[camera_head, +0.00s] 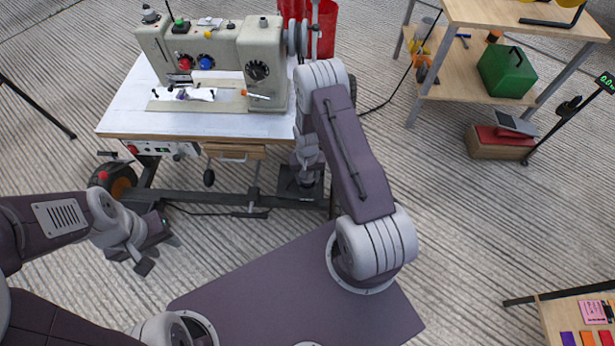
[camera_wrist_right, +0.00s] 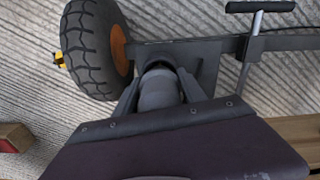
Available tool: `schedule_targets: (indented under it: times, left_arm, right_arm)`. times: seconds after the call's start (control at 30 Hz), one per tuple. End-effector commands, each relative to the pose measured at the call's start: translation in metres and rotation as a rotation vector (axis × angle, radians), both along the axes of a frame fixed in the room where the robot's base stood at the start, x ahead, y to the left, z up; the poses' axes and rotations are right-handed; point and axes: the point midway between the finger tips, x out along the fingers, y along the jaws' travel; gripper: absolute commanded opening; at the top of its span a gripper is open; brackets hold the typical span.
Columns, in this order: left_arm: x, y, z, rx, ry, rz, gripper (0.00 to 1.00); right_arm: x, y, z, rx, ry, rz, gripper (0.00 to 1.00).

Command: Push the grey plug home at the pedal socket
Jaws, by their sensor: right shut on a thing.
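In the right wrist view the grey plug (camera_wrist_right: 158,92) is a thick grey cylinder between the two fingers of my right gripper (camera_wrist_right: 158,98), which is shut on it. Its far end meets a dark round rim, apparently the pedal socket (camera_wrist_right: 157,65), on a dark grey plate. How deep the plug sits is hidden. In the head view my right arm reaches down beside the sewing table, with its gripper (camera_head: 305,181) low over the dark plate; the plug is hard to make out there. My left gripper (camera_head: 158,257) is open and empty above the floor at left.
The sewing table (camera_head: 120,122) with its machine (camera_head: 225,50) stands close beside my right arm. A dark frame bar (camera_head: 200,197) runs low beneath it. A black tyre with an orange hub (camera_wrist_right: 95,48) is left of the plug.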

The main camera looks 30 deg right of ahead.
Motion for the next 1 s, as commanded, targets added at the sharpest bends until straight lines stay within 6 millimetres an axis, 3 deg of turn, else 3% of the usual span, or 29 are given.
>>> schedule_targets:
  times: [0.5, 1.0]
  left_arm:
    - [0.0, 0.0, -0.006, 0.0, 0.0, 0.0, 0.36]
    - [0.0, 0.0, 0.005, 0.0, 0.0, 0.0, 0.36]
  right_arm:
    - [0.0, 0.0, -0.01, 0.0, 0.0, 0.0, 0.03]
    - [0.0, 0.0, 0.001, 0.0, 0.0, 0.0, 0.03]
